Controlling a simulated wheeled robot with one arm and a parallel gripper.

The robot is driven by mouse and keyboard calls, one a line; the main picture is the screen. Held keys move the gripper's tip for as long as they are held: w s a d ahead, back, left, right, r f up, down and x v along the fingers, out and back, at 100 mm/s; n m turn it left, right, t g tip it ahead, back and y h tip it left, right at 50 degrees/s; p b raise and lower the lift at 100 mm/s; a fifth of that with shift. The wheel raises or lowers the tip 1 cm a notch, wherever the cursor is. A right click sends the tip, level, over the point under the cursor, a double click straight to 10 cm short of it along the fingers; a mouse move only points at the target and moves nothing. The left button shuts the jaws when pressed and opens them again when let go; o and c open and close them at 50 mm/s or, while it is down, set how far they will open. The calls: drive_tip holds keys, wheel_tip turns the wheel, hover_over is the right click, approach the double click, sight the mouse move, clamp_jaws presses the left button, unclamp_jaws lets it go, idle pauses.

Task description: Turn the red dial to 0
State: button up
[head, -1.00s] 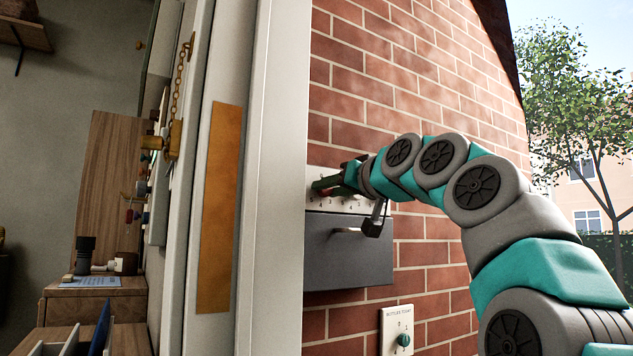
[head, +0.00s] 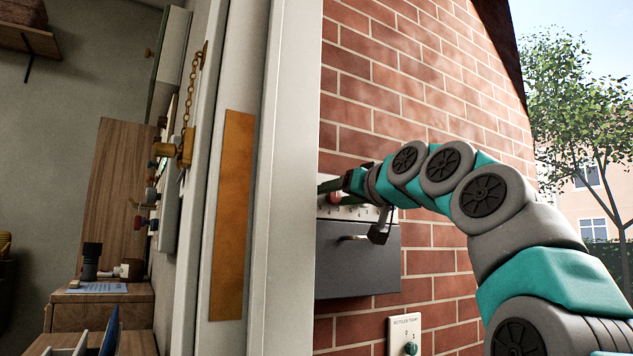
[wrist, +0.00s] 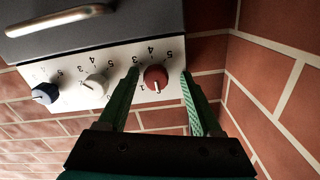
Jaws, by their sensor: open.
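The red dial (wrist: 156,78) is round with a white mark and sits on a white panel (wrist: 118,86) printed with numbers. My gripper (wrist: 160,72) is open, with one green finger on each side of the dial. I cannot tell whether the fingers touch it. In the head view my gripper (head: 334,186) is at the panel, and a little of the red dial (head: 333,197) shows below it.
A white dial (wrist: 95,85) and a dark dial (wrist: 45,93) share the panel. A grey box with a bar handle (head: 358,262) is below it on the brick wall. A bottles panel with a green dial (head: 410,348) is lower. A door frame (head: 285,180) stands at left.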

drive_tip(key=v, duration=0.7)
drive_tip(key=shift+s, duration=0.4)
drive_tip(key=shift+d, duration=0.1)
